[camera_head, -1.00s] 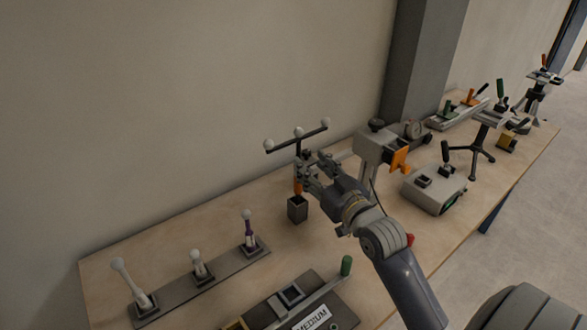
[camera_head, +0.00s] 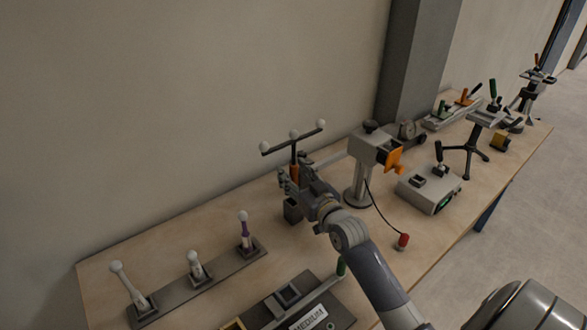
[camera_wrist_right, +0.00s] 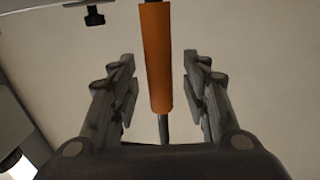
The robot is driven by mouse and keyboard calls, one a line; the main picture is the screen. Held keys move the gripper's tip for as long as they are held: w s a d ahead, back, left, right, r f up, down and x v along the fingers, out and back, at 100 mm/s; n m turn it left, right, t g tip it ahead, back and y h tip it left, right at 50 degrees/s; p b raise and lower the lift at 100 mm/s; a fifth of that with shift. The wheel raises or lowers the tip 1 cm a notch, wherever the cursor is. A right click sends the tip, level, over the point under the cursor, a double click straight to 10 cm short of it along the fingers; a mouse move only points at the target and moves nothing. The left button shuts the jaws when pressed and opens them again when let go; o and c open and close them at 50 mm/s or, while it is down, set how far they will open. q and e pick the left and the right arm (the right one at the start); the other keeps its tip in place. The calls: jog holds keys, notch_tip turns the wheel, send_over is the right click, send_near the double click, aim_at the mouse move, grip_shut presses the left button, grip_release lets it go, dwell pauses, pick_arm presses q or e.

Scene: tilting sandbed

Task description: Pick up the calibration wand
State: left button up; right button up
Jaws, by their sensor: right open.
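The calibration wand (camera_head: 294,143) has a dark T-shaped bar with several white balls and an orange handle. It stands upright in a small dark block holder (camera_head: 293,211) near the wall. In the right wrist view its orange handle (camera_wrist_right: 155,60) lies between the two open fingers, with a gap on either side. My right gripper (camera_head: 287,178) is at the handle's height and partly hides it in the head view. In the wrist view the right gripper (camera_wrist_right: 160,95) is open and holds nothing. My left gripper is not in view.
A rack (camera_head: 205,285) with several white-tipped probes stands to the left. A grey stand with an orange part (camera_head: 370,150) is close right of my arm. A box labelled MEDIUM (camera_head: 308,318) lies in front. A red-ended cable (camera_head: 403,241) rests on the table.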

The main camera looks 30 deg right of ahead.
aim_at(296, 139)
grip_shut()
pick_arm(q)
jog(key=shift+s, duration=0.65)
pick_arm(e)
jog(key=shift+r, duration=0.1)
notch_tip(296, 139, up, 11)
jog(key=shift+f+p, duration=0.1)
jog(key=shift+p, duration=0.35)
notch_tip(296, 139, up, 8)
jog(key=p, duration=0.8)
jog(key=shift+p, duration=0.35)
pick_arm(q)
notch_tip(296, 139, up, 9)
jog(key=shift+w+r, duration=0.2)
